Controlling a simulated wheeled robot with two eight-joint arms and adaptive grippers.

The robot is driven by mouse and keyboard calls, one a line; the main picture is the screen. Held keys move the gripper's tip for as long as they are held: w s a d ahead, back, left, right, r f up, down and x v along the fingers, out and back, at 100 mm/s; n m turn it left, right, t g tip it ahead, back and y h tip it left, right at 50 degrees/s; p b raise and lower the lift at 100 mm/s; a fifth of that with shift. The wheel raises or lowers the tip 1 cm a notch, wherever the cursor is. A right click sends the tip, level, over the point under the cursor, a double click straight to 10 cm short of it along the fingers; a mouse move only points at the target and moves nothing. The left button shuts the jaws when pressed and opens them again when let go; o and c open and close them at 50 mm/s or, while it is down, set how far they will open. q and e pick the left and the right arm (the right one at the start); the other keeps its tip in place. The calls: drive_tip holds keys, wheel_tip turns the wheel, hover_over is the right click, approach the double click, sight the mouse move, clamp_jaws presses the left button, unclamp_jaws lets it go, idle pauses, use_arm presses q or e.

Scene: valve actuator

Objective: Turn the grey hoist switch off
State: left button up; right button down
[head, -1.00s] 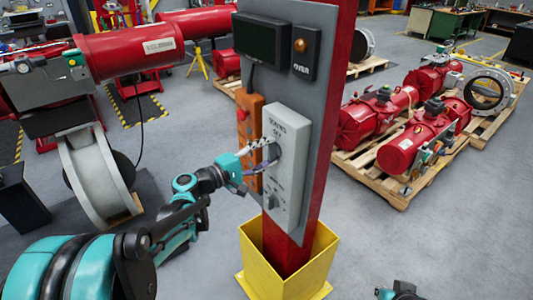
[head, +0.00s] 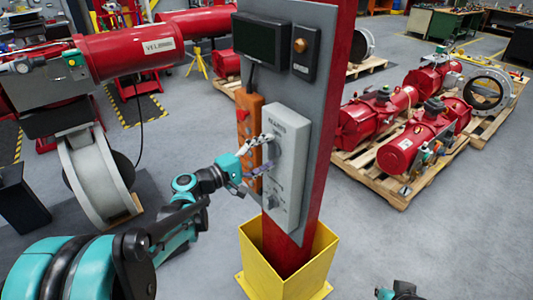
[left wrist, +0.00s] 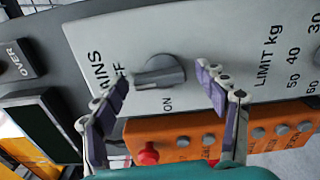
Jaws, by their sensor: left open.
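The grey hoist box (head: 290,135) is a light panel on the post. Its grey rotary switch (left wrist: 160,72) sits between a partly hidden OFF label and an ON label in the left wrist view. The switch's raised ridge lies roughly left to right, its left end toward the OFF letters. My left gripper (head: 263,157) is at the box face; in the wrist view its two fingers (left wrist: 165,100) are spread, one on each side of the switch, with gaps visible.
An orange button box (head: 249,140) with a red button (left wrist: 148,153) stands close beside the grey box. A lower knob (head: 271,201) is on the grey box. A dark display (head: 261,40) is above. A yellow base (head: 287,265) surrounds the post's foot.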

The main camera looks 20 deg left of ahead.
use_arm(q)
drive_tip(key=shift+a, duration=0.1)
drive_tip(key=v, duration=1.2)
drive_tip(key=s+d+f+m+g+y+b, duration=0.55)
drive_tip(key=d+f, duration=0.45)
drive_tip(key=f, duration=0.5)
drive_tip(key=s+a+f+m+g+y+b, duration=0.1)
drive_tip(key=s+a+f+m+y+b, duration=0.1)
drive_tip(key=s+f+m+y, duration=0.3)
drive_tip(key=s+a+f+m, duration=0.1)
drive_tip(key=s+f, duration=0.2)
drive_tip(key=s, duration=0.2)
drive_tip(key=shift+s+g+b, duration=0.35)
drive_tip(key=shift+b, duration=0.05)
drive_tip(key=shift+a, duration=0.1)
